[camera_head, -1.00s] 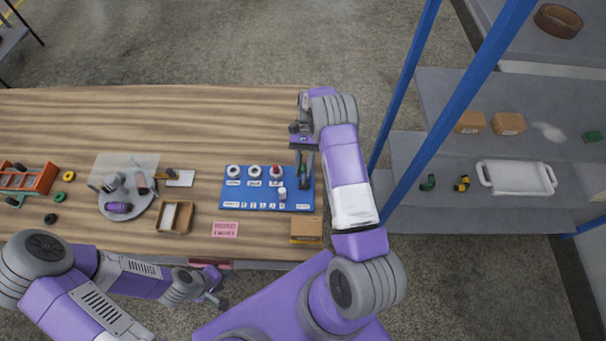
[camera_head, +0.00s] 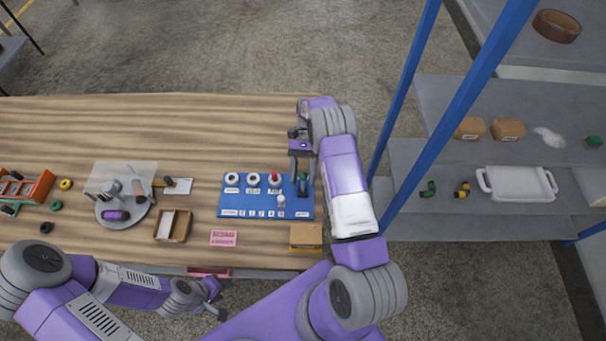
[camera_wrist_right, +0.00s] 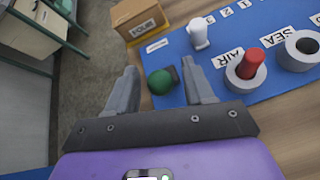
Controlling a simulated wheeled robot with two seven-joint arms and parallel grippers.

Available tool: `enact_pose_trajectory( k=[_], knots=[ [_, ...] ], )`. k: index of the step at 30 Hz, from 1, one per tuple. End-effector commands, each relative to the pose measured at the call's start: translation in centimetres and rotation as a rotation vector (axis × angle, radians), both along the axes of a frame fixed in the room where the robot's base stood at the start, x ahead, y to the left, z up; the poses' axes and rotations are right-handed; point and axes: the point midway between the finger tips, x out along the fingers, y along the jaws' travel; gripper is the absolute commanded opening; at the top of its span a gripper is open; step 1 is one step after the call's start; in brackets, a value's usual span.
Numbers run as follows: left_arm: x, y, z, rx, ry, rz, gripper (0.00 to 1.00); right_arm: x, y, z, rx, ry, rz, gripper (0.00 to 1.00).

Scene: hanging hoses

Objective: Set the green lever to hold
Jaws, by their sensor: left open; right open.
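The green lever (camera_head: 303,178) is at the right end of the blue panel (camera_head: 228,207). Its round green knob (camera_wrist_right: 161,82) shows in the right wrist view. My right gripper (camera_head: 302,182) is open over the panel's right end. Its two fingers (camera_wrist_right: 160,70) stand on either side of the green knob, with gaps visible on both sides. The lever's shaft and base are mostly hidden below the knob. My left gripper (camera_head: 214,298) is open and empty near the table's front edge. No panel label reading "hold" is legible.
The panel carries white rings, a red peg (camera_wrist_right: 251,63) in the ring by the AIR label, and a white knob (camera_wrist_right: 198,33). A cardboard box (camera_head: 306,236) stands just in front of the panel. A blue shelf post (camera_head: 452,118) rises right of my right arm.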

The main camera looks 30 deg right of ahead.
Motion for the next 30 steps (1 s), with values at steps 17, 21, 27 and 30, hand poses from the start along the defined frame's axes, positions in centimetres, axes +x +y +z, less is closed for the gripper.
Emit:
enact_pose_trajectory(
  k=[17,21,27,30],
  knots=[
    [0.0,0.0,0.9,0.0,0.0,0.0,0.43,0.0,0.0,7.7,0.0,-0.002,0.0,0.52],
    [0.0,0.0,1.0,0.0,0.0,0.0,0.43,0.0,0.0,9.4,0.0,-0.001,0.001,0.52],
    [0.0,0.0,1.1,0.0,0.0,0.0,0.43,0.0,0.0,10.1,0.0,0.0,0.0,0.52],
    [0.0,0.0,1.0,0.0,0.0,0.0,0.43,0.0,0.0,10.0,0.0,0.0,0.0,0.52]
  ],
)
